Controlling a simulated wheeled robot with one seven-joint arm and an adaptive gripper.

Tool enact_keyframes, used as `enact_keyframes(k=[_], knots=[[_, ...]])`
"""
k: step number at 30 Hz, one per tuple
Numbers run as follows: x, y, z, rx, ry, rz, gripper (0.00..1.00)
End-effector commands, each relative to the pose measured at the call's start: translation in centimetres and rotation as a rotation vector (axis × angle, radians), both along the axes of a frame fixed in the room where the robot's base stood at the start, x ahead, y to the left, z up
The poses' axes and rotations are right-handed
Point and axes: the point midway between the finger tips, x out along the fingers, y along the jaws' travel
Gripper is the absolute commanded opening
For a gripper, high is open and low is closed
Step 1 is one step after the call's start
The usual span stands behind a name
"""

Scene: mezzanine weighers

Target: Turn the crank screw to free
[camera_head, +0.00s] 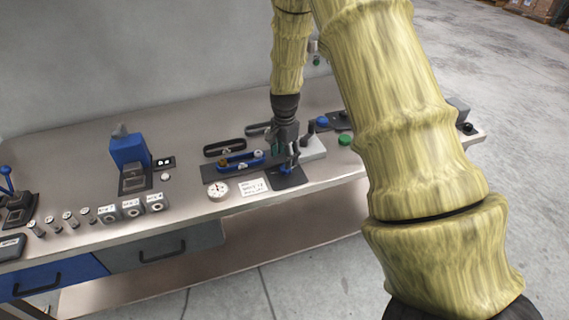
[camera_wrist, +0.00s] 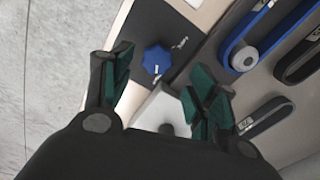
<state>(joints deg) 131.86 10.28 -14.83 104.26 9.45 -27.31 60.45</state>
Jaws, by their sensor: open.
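A blue lobed knob (camera_wrist: 157,59) sits on a dark plate (camera_wrist: 190,32) with small pale lettering, too small to read. No part is clearly marked as the crank screw; this knob may be it. The knob also shows in the head view (camera_head: 287,170), near the bench's front edge, partly behind my gripper (camera_head: 289,155). In the wrist view my gripper (camera_wrist: 160,75) is open, with its green-padded fingers apart on either side of the knob in the picture. Nothing is between the pads that I can see as held. Contact with the knob cannot be told.
A pale block (camera_head: 313,147) stands right behind the plate. A blue slotted bar (camera_head: 241,162) and dark slotted bars (camera_head: 224,147) lie to the left. A dial (camera_head: 218,190) and white card (camera_head: 254,187) sit near the front edge. A green button (camera_head: 344,140) is right.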

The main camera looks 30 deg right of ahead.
Motion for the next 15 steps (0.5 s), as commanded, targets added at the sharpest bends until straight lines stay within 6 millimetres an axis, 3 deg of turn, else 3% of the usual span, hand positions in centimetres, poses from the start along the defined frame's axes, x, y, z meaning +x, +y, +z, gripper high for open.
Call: enact_keyframes(k=[6, 15], knots=[[-0.1, -0.1, -2.5, 0.000, 0.001, -0.001, 0.59], [0.0, 0.0, -4.7, 0.000, -0.001, -0.002, 0.59]])
